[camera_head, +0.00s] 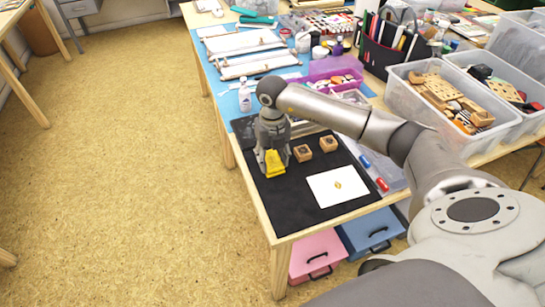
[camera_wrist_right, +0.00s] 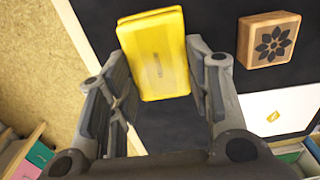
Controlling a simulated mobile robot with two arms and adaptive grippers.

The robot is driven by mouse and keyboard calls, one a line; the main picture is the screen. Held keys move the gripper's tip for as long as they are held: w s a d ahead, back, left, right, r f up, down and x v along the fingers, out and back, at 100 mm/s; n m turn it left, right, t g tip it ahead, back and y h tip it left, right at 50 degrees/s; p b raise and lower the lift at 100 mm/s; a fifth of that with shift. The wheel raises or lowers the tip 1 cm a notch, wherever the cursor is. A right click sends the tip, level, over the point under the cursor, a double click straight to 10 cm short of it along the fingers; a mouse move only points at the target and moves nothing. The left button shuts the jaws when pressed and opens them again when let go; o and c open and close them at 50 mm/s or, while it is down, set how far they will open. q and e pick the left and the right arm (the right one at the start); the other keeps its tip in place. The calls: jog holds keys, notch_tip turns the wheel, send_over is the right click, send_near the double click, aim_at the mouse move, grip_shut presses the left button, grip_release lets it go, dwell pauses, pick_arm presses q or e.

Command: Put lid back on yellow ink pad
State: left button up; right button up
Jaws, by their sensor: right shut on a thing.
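My right gripper (camera_head: 272,165) is shut on a yellow rectangular piece, which looks like the yellow ink pad's lid (camera_head: 275,163), low over the black mat (camera_head: 283,203). In the right wrist view the yellow lid (camera_wrist_right: 155,60) lies between the two fingers of my right gripper (camera_wrist_right: 163,85), with its flat face towards the camera. A second yellow edge shows along its far side. I cannot tell whether the pad base is directly under it or whether it touches the mat. My left gripper is not in view.
Two wooden stamps (camera_head: 302,153) (camera_head: 328,144) stand right of my gripper. A white sheet (camera_head: 326,194) with a yellow print lies on the mat. A small bottle (camera_head: 245,97) stands behind. The table edge is close on the left.

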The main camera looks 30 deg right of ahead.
jog(key=o, duration=0.9)
jog(key=shift+c, duration=0.2)
jog(key=o, duration=0.4)
jog(key=shift+r, duration=0.15)
jog(key=shift+r+p, duration=2.55)
jog(key=shift+r, duration=0.85)
